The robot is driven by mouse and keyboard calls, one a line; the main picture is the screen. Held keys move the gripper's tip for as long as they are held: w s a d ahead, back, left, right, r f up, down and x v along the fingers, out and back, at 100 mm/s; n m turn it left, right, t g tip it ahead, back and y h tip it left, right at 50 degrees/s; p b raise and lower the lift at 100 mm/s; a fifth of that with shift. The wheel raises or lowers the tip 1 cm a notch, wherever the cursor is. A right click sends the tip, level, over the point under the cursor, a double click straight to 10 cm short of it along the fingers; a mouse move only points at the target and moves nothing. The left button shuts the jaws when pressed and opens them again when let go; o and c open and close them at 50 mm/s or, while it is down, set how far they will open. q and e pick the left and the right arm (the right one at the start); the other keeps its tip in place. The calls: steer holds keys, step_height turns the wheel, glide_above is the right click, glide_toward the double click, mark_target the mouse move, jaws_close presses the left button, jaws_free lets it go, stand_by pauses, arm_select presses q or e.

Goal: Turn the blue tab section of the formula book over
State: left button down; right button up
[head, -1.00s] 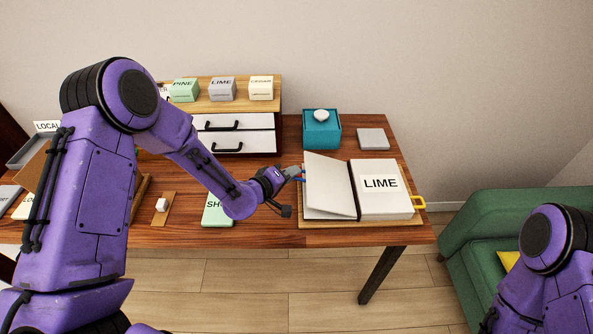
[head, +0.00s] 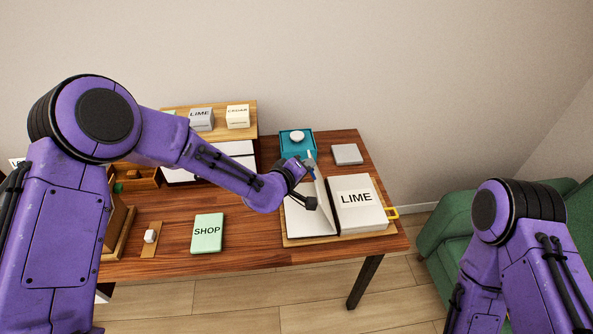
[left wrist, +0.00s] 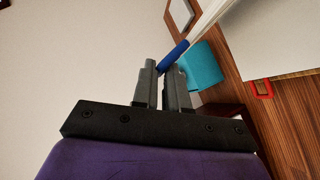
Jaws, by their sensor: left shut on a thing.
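The formula book lies open on a wooden board (head: 300,242), with a right page marked LIME (head: 358,205) and a bare left page (head: 303,218). A section of pages (head: 321,190) stands raised and steeply tilted from the spine, and it also shows in the left wrist view (left wrist: 207,18). My left gripper (head: 309,163) is at its upper edge. In the left wrist view, my left gripper (left wrist: 163,80) is shut on the blue tab (left wrist: 173,55), whose end sticks out past the fingers. A yellow tab (head: 393,212) is at the book's right edge. My right gripper is out of view.
A teal box (head: 297,144) with a white knob stands behind the book, beside a grey slab (head: 347,154). A green SHOP booklet (head: 207,233) lies to the left. A red tab (left wrist: 263,88) shows in the left wrist view. A green sofa (head: 455,225) is at right.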

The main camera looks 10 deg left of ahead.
arm_select(q)
steer(key=shift+w+d+r, duration=0.1)
steer(key=shift+d+r, duration=0.1)
steer(key=shift+d, duration=0.2)
steer(key=c, duration=1.2)
jaws_free()
steer(key=shift+w+f, duration=0.1)
steer(key=shift+w, duration=0.05)
steer(key=b+v, duration=0.2)
steer(key=v, duration=0.8)
steer(key=shift+s, duration=0.25)
